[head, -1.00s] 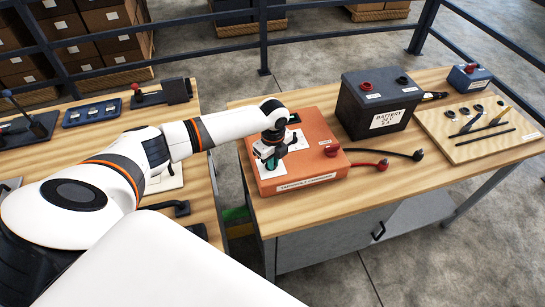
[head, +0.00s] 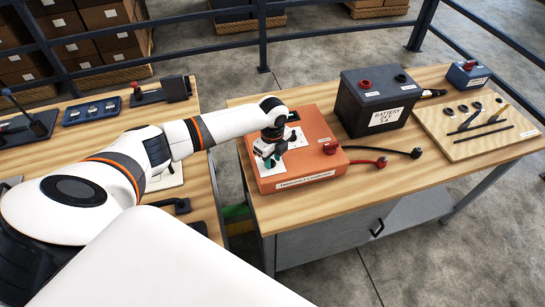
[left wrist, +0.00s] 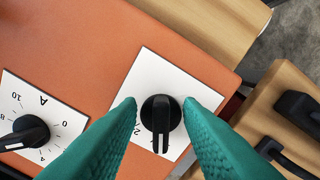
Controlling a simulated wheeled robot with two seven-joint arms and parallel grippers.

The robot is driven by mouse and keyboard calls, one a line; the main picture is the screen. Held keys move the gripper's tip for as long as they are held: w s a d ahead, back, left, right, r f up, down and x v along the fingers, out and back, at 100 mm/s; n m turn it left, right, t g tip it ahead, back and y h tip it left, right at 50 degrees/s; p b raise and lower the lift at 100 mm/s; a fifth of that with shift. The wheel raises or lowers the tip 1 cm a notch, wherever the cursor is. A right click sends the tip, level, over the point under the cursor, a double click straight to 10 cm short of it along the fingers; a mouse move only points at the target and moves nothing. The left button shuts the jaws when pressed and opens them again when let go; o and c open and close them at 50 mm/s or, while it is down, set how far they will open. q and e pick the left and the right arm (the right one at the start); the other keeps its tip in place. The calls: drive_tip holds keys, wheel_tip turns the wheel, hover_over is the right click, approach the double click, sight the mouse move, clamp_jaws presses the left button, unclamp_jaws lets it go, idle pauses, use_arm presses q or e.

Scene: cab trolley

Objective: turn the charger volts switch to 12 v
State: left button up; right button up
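The orange charger (head: 320,165) lies on the right bench. In the left wrist view its top (left wrist: 75,50) carries two white dial plates. The black switch knob (left wrist: 161,113) sits on the middle plate (left wrist: 148,68), its bar pointing down in the picture; a printed mark left of it is partly covered by a finger. The other knob (left wrist: 25,133) sits on a plate marked A with a number scale. My left gripper (left wrist: 160,105) is open, its green fingers on both sides of the switch knob with gaps showing. It also shows over the charger in the head view (head: 269,160). My right gripper is not in view.
A dark battery (head: 377,103) stands behind and right of the charger. Red and black leads with clamps (head: 382,162) lie on the bench right of the charger. A tool board (head: 480,140) and small blue box (head: 468,75) are farther right. A second bench (head: 90,140) stands left.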

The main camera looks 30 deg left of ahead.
sight(272, 160)
use_arm(q)
wheel_tip(272, 160, up, 12)
drive_tip(key=b, duration=0.3)
drive_tip(key=shift+b, duration=0.4)
